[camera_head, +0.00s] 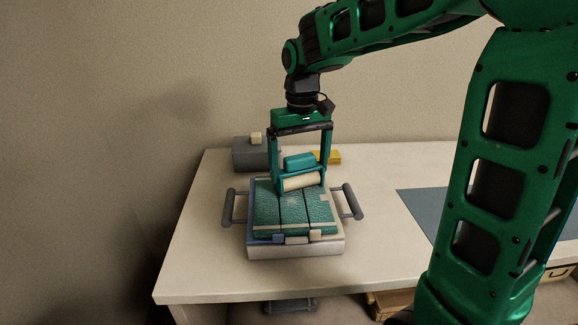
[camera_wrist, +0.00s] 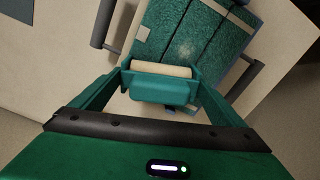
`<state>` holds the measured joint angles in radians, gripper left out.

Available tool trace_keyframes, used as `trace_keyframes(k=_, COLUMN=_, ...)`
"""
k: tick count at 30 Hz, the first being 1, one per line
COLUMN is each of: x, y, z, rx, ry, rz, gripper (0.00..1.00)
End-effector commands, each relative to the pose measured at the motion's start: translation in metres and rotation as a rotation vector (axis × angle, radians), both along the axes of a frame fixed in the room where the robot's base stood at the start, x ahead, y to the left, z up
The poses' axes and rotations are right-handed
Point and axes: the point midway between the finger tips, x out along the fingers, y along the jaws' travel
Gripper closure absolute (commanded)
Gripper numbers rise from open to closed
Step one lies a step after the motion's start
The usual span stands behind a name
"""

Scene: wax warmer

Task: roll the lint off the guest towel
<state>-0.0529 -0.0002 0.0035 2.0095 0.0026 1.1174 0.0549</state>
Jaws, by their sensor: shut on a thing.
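The guest towel (camera_head: 281,216) is teal with darker fold lines and a pale band near its front. It lies flat on a pale tray-like base with a grey handle at each side. A pale patch, perhaps lint, shows on the towel in the wrist view (camera_wrist: 186,48). My gripper (camera_head: 301,172) is above the towel's back edge, pointing down, shut on the lint roller. The roller has a teal body (camera_head: 299,161) and a cream cylinder (camera_head: 303,181); the cylinder also shows in the wrist view (camera_wrist: 161,69). I cannot tell whether the cylinder touches the towel.
A grey box (camera_head: 252,155) with a small cream block on top stands at the back left. A yellow item (camera_head: 327,157) lies behind my gripper. A blue-grey mat (camera_head: 425,208) lies to the right. The front left of the table (camera_head: 200,270) is clear.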

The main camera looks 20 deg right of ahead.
Motion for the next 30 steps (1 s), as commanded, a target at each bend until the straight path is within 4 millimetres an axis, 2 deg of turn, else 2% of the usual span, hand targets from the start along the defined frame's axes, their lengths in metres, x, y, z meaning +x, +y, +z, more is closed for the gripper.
trace_keyframes(k=14, x=-0.003, y=-0.005, z=0.0, rx=0.0, ry=0.001, rz=0.0, gripper=0.24)
trace_keyframes(k=30, x=-0.04, y=0.008, z=0.0, rx=0.0, ry=0.001, rz=0.001, gripper=0.24)
